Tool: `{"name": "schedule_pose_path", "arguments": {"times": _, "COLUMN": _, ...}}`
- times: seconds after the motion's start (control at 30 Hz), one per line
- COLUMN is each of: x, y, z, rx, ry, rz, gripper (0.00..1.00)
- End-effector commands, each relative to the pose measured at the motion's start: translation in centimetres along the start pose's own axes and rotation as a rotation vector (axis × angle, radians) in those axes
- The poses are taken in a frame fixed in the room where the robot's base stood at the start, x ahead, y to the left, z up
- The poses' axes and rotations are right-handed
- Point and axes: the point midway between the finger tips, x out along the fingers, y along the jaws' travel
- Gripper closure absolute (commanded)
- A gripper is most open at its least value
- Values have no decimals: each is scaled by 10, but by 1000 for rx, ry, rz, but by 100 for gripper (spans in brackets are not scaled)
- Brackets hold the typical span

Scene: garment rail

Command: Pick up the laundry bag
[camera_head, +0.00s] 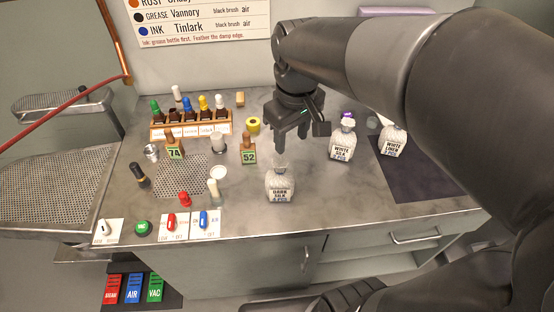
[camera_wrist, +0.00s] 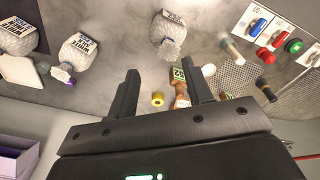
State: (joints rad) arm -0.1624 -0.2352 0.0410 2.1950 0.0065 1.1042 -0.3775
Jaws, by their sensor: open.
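Several small, pale, net-like bags with printed labels stand on the grey counter. One labelled DARK SILK (camera_head: 280,187) stands near the front middle; it also shows at the top of the wrist view (camera_wrist: 172,47). A bag labelled WHITE SILK (camera_head: 342,142) stands to its right, and one labelled WHITE LINEN (camera_head: 393,142) stands further right; both show at left in the wrist view. My gripper (camera_head: 291,137) is open and empty, above the counter behind the DARK SILK bag. In the wrist view its fingers (camera_wrist: 162,72) point toward that bag, apart from it.
A numbered 52 tag stand (camera_head: 248,151) and a yellow roll (camera_head: 253,125) are left of my gripper. A bottle rack (camera_head: 190,124), a 74 stand (camera_head: 174,148) and red and blue switches (camera_head: 187,221) lie further left. A dark mat (camera_head: 420,178) is at right. Bare counter lies between the bags.

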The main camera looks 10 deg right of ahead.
Motion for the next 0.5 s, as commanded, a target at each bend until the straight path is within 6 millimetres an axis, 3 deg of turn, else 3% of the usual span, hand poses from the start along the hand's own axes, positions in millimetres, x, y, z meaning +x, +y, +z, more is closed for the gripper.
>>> {"name": "schedule_pose_path", "arguments": {"times": 0.2, "x": 13, "y": -6, "z": -21, "rx": -100, "ry": -64, "rz": -33, "gripper": 54}}
{"name": "schedule_pose_path", "arguments": {"times": 0.5, "x": 53, "y": -8, "z": -20, "rx": -112, "ry": -74, "rz": -38, "gripper": 54}}
